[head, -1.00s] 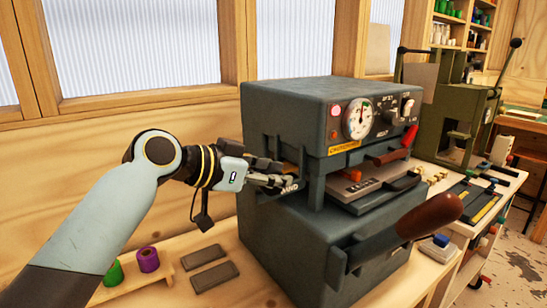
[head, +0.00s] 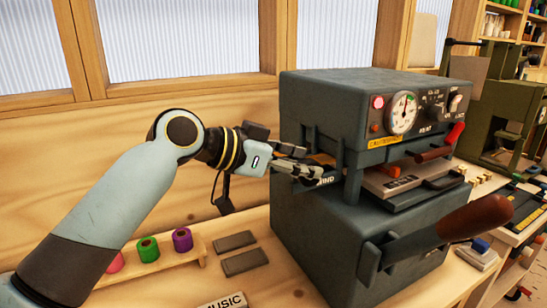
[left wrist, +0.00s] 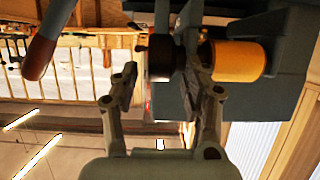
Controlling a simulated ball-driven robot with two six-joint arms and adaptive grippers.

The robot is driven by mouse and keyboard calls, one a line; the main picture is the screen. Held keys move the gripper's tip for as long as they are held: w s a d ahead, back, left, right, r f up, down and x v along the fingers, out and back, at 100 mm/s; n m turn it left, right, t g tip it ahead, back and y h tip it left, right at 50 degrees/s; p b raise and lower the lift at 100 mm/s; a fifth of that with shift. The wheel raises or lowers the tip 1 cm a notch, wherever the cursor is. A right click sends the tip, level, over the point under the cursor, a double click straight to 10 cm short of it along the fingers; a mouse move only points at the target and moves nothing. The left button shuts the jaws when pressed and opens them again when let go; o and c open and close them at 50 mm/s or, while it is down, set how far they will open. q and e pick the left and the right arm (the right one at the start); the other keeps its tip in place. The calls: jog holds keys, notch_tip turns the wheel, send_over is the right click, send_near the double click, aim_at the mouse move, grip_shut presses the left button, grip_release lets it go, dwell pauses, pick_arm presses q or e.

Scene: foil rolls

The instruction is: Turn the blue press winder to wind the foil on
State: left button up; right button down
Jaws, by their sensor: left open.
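The blue-grey press (head: 325,235) stands on the bench with a dial and switches on its upper front. A dark plate reading "WIND" (head: 326,181) is on its left side. In the left wrist view a gold foil roll (left wrist: 238,61) sits against the press, with a dark knob-like end (left wrist: 160,57), seemingly the winder, beside it. My left gripper (head: 312,165) is open at the press's left side, near the plate. In the left wrist view its fingertips (left wrist: 163,78) lie either side of the dark knob; contact cannot be told. The winder is hidden in the head view.
A wooden rack (head: 190,262) with pink, green (head: 148,249) and purple (head: 182,240) rolls stands left of the press. Two grey bars (head: 245,262) lie between them. The press's long brown-handled lever (head: 475,217) sticks out right. A green machine (head: 500,115) stands behind right.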

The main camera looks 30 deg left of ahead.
pick_arm(q)
jog(key=v, duration=0.9)
jog(key=shift+s, duration=0.1)
